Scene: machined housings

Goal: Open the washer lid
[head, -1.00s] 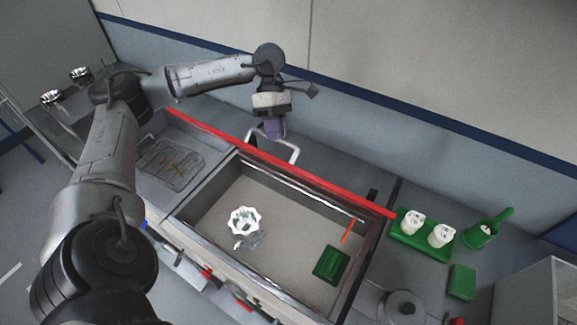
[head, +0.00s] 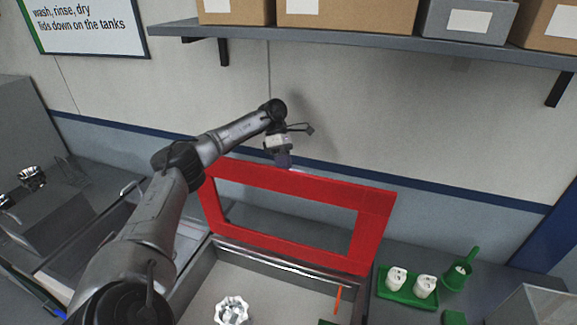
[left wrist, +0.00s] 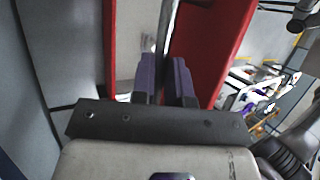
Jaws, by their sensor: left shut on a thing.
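The washer lid (head: 305,239) is a red frame with a clear or empty middle. In the head view it stands raised along the back edge of the tank (head: 215,272), its inner face toward me. My left gripper (head: 284,160) is at the lid's top edge. In the left wrist view its purple fingers (left wrist: 165,80) are shut on a thin grey bar, which looks like the lid handle (left wrist: 165,35). Red lid parts (left wrist: 205,45) show on both sides of the fingers. The handle is hidden in the head view. My right gripper is not in view.
A silver scalloped part (head: 231,310) sits in the open tank. An orange strip (head: 337,299) lies near its right side. A green tray (head: 408,288) with white cylinders stands to the right. A shelf (head: 350,40) with boxes hangs above the lid.

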